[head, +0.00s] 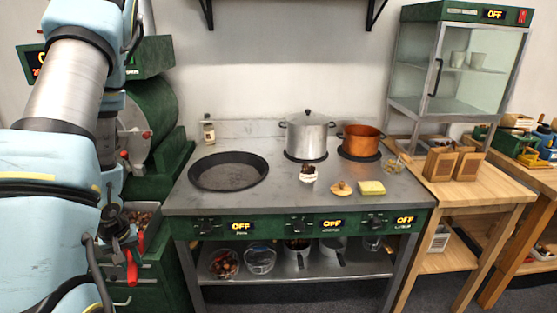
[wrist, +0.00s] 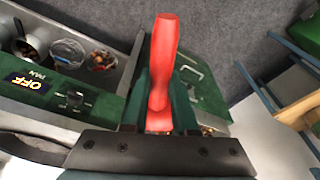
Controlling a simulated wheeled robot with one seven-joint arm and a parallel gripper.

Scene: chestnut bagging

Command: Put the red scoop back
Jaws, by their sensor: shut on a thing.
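The red scoop (wrist: 165,50) is between the two fingers of my gripper (wrist: 160,98) in the wrist view, which are shut on its handle. The handle points away from the gripper, and the scoop's bowl is hidden. In the head view, red parts of the scoop (head: 132,268) show beside my gripper (head: 122,240) at the lower left, in front of the green machine. A bin of brown chestnuts (head: 143,213) lies close by, partly hidden by my arm.
The steel counter (head: 250,202) holds a black pan (head: 228,171), a steel pot (head: 307,136) and a copper pot (head: 360,140). Its lower shelf carries several bowls. A green cabinet (head: 165,283) stands left of the counter. A glass case (head: 460,75) stands at right.

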